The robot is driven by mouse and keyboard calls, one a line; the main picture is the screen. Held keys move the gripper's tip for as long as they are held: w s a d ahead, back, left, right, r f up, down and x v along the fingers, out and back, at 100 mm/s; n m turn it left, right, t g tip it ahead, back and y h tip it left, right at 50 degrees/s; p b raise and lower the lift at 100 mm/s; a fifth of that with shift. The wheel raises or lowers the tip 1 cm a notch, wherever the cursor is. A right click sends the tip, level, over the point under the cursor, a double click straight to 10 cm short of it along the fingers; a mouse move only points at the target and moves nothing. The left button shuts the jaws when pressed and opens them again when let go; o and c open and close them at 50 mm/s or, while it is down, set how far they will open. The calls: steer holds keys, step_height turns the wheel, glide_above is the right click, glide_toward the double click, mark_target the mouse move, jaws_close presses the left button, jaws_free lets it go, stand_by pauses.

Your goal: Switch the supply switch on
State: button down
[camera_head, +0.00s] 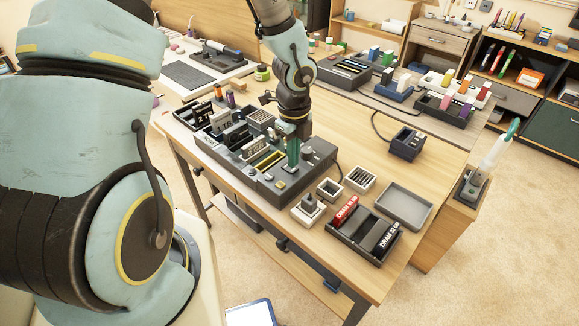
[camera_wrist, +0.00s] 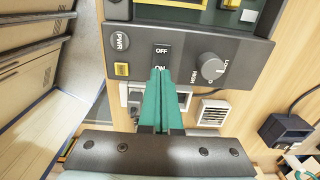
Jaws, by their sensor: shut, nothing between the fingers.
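The grey console (camera_head: 250,182) stands on the wooden table. In the wrist view its front panel (camera_wrist: 190,42) carries a dark rocker switch (camera_wrist: 162,50) with OFF at the upper end and ON at the lower end. My gripper (camera_wrist: 161,72) is shut, its green fingers together and empty. The fingertips overlap the ON end and partly hide that word. I cannot tell whether they touch it or which way the rocker is tilted. In the head view my gripper (camera_head: 292,166) points down at the console's front part, and the switch is not clear there.
Beside the switch are a PWR button (camera_wrist: 120,42), a yellow button (camera_wrist: 121,69) and a LOW–HIGH knob (camera_wrist: 212,67). A dark box of DRAM modules (camera_head: 348,243) and an empty grey tray (camera_head: 403,206) lie to the console's right. Bare table surrounds the dark block (camera_head: 408,143).

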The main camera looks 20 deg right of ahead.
steer(key=shift+f+b, duration=0.6)
steer(key=shift+f, duration=0.25)
stand_by(0.3)
step_height(320, 180, up, 7)
steer(key=p, duration=0.7)
steer(key=shift+r, duration=0.15)
stand_by(0.3)
steer(key=a+r+n, duration=0.5)
steer(key=a+n, duration=0.3)
steer(key=n, duration=0.1)
steer(key=a+r+n+t, duration=0.1)
steer(key=a+r+n, duration=0.3)
steer(key=a+n, duration=0.5)
steer(key=w+a+r+n+b, duration=0.1)
steer(key=a+r+n, duration=0.4)
steer(key=a+n, duration=0.3)
steer(key=n, duration=0.3)
steer(key=shift+a+r+t, duration=0.2)
steer(key=shift+r+t, duration=0.1)
